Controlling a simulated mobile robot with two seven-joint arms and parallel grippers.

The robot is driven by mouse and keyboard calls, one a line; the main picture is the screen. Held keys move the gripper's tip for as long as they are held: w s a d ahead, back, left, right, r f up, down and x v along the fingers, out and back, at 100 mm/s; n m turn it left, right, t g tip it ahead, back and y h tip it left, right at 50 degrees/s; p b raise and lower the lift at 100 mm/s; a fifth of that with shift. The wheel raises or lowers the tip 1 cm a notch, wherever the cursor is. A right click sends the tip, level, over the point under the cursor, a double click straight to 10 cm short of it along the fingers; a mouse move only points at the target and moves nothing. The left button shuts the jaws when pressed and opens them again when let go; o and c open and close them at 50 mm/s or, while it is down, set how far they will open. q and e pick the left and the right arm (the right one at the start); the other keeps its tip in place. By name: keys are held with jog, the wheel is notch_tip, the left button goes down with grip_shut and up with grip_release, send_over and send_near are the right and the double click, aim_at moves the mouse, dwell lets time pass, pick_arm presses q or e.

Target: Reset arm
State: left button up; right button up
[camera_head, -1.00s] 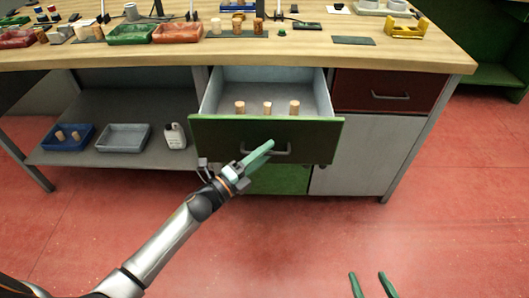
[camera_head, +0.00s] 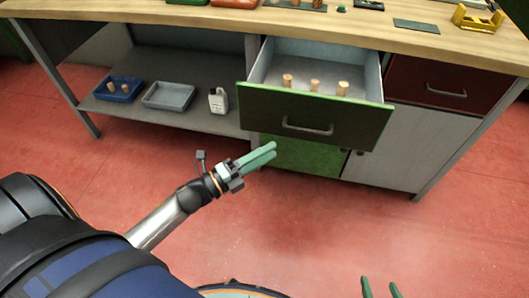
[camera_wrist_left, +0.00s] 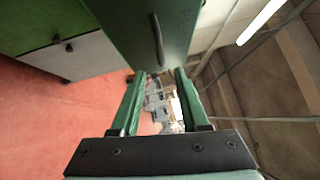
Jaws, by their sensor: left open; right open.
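My left gripper (camera_head: 272,152) is in front of the workbench, below and left of the open drawer's handle, apart from it. Its green fingers are open and empty in the left wrist view (camera_wrist_left: 156,100). The open drawer (camera_head: 315,115) has a green front and holds three cork stoppers (camera_head: 315,86) standing upright inside. The drawer front also shows in the left wrist view (camera_wrist_left: 150,30). My right gripper (camera_head: 380,288) shows only as two green fingertips at the bottom edge, open with nothing between them.
The lower shelf holds a blue tray (camera_head: 103,94) with corks, an empty grey tray (camera_head: 168,106) and a white bottle (camera_head: 217,100). A red drawer (camera_head: 433,81) is closed. A yellow holder (camera_head: 478,18) stands on the benchtop. The red floor in front is clear.

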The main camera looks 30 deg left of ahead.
pick_arm(q)
jog(key=shift+s+a, duration=0.1)
jog(key=shift+s, duration=0.05)
pick_arm(e)
jog(key=shift+s, duration=0.1)
dwell(0.3)
pick_arm(q)
jog(key=s+d+f+n+g+y, duration=0.3)
jog(key=s+f+n, duration=0.25)
jog(key=n, duration=0.55)
jog(key=s+d+f+n+g+y, duration=0.35)
jog(key=s+f+n, duration=0.2)
jog(key=n, duration=0.55)
jog(key=s+a+r+n+g+p, duration=0.1)
jog(key=s+r+p, duration=0.2)
jog(key=r+p, duration=0.9)
jog(key=p, duration=0.7)
jog(key=shift+s+r, duration=0.4)
pick_arm(e)
notch_tip(320, 180, up, 13)
jog(key=s+d, duration=0.2)
jog(key=shift+d+r+m+h, duration=0.15)
jog(key=shift+d+m+h, duration=0.05)
jog(key=shift+m+h, duration=0.2)
